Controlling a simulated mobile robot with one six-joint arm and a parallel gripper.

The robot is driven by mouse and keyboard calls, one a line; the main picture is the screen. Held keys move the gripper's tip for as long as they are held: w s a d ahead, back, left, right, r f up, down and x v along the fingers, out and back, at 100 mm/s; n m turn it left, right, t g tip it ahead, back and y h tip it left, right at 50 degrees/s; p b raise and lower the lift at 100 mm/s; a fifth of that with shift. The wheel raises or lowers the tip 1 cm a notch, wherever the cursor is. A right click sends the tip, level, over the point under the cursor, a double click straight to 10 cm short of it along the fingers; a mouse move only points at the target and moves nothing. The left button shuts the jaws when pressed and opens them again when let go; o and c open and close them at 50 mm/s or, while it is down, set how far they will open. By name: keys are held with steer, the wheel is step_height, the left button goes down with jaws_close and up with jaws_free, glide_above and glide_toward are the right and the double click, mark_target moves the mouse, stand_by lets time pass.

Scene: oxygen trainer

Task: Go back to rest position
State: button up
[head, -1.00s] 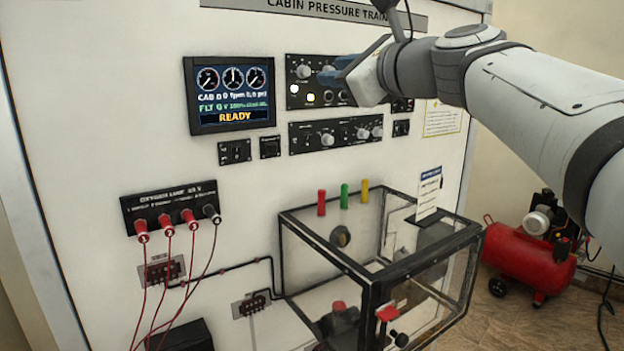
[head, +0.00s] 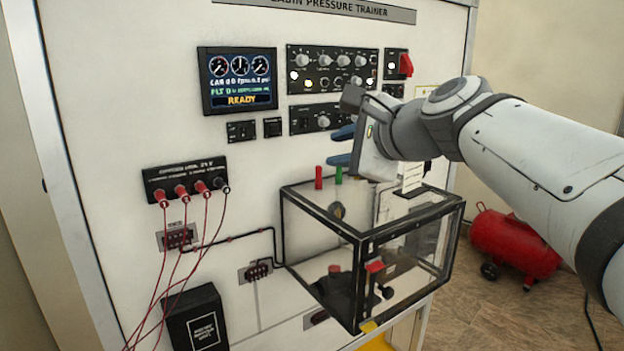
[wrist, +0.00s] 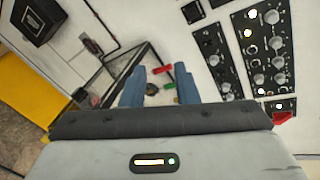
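My gripper (head: 342,146) is in front of the white trainer panel (head: 120,110), just above the clear box. Its two blue fingers point left and stand apart with nothing between them. In the wrist view my gripper (wrist: 158,86) also shows spread blue fingers. Beyond them a red peg (wrist: 162,70) and a green peg appear against the panel and box. The arm reaches in from the right. The gripper body hides part of the lower knob panel and the area where a yellow peg stood in the earlier frame.
The black-framed clear box (head: 365,240) juts out below the gripper. Knob panels (head: 332,69) and a raised red switch cover (head: 406,65) are above. The screen (head: 238,80) reads READY. Red leads (head: 205,230) hang at left. A red compressor tank (head: 515,243) sits on the floor at right.

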steer(key=s+d+f+n+g+h, duration=0.2)
steer(key=s+f+n, duration=0.3)
steer(key=f, duration=0.6)
steer(key=s+d+f+n+g+h+b, duration=0.1)
steer(key=s+d+f+n+g+h, duration=0.2)
steer(key=f, duration=0.8)
steer(key=s+d+f+n+g+h, duration=0.2)
steer(key=s+d+f+n, duration=0.3)
steer(key=s+f+n, duration=0.3)
step_height(320, 180, down, 3)
steer(key=shift+s+d+f+n+g+h, duration=0.1)
steer(key=shift+s+d+n+g+h, duration=0.25)
steer(key=shift+s, duration=0.6)
steer(key=shift+a, duration=0.2)
steer(key=shift+o, duration=1)
